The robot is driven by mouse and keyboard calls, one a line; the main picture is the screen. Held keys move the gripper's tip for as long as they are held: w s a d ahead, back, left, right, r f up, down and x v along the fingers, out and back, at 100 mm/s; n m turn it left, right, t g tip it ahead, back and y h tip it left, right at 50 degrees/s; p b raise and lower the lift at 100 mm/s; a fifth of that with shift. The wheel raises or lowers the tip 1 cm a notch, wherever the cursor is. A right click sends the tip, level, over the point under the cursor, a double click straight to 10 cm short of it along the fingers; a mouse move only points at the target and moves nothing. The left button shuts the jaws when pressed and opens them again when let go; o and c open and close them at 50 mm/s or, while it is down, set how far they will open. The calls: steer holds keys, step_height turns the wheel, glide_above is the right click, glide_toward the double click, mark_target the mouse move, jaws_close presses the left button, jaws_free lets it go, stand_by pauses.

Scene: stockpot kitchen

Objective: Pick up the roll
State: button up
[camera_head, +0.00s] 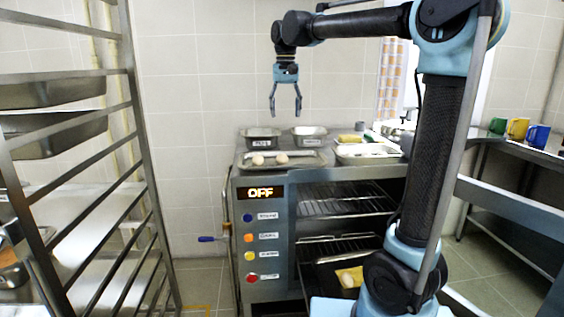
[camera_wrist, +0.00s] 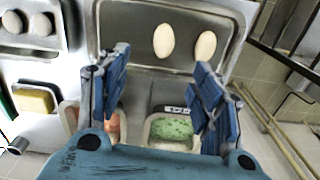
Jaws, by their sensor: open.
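Two pale, egg-shaped rolls lie side by side on a metal tray (camera_head: 315,161) on top of the oven: the left roll (camera_head: 257,160) and the right roll (camera_head: 282,158). In the wrist view the same pair seems to show as a roll (camera_wrist: 164,40) and another roll (camera_wrist: 205,47) on the tray (camera_wrist: 120,18), beyond my fingertips. Which one the task means I cannot tell. My gripper (camera_head: 286,112) hangs above the oven top, pointing down, with its fingers apart and nothing between them. It also shows in the wrist view (camera_wrist: 161,62).
Two labelled metal pans (camera_head: 260,142) (camera_head: 309,140) stand behind the tray. Another tray (camera_head: 367,153) and a yellow block (camera_head: 350,138) are to their right. A metal rack (camera_head: 130,150) stands at left. Mugs (camera_head: 517,128) are on the right counter. The oven front shows open shelves.

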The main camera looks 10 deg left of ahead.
steer(key=a, duration=0.1)
glide_above(282, 155)
step_height(282, 155, down, 12)
steer(key=shift+s+r, duration=0.1)
steer(key=shift+w+f, duration=0.15)
steer(key=shift+f, duration=1.15)
steer(key=shift+w+f, duration=0.1)
steer(key=shift+f, duration=1.2)
steer(key=c, duration=1.1)
